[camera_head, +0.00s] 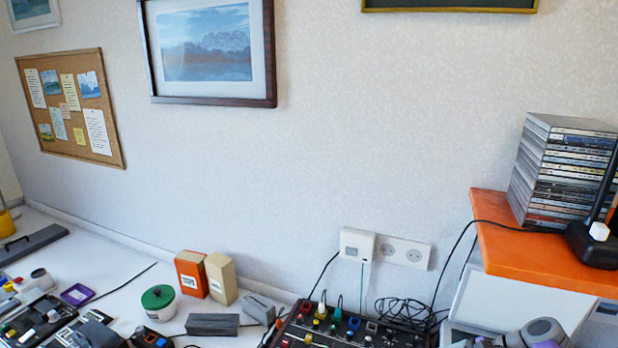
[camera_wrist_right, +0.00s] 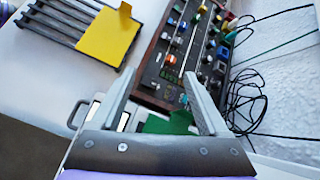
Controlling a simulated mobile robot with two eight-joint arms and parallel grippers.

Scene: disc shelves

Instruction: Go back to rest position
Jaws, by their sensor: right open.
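My right gripper (camera_wrist_right: 159,78) is open in the right wrist view, its two grey fingers spread apart. A green piece (camera_wrist_right: 170,124) shows low between the fingers, partly hidden by them; I cannot tell how far it is from them. In the head view only a purple and grey part of my right arm shows at the bottom right edge, and its gripper is out of sight. My left gripper is in neither view.
A control panel with knobs (camera_wrist_right: 180,62) lies beyond my right gripper, with black cables (camera_wrist_right: 243,100) beside it. A grey slotted rack (camera_wrist_right: 60,32) holds a yellow card (camera_wrist_right: 104,38). Stacked disc cases (camera_head: 565,165) stand on an orange shelf (camera_head: 505,245) at the right.

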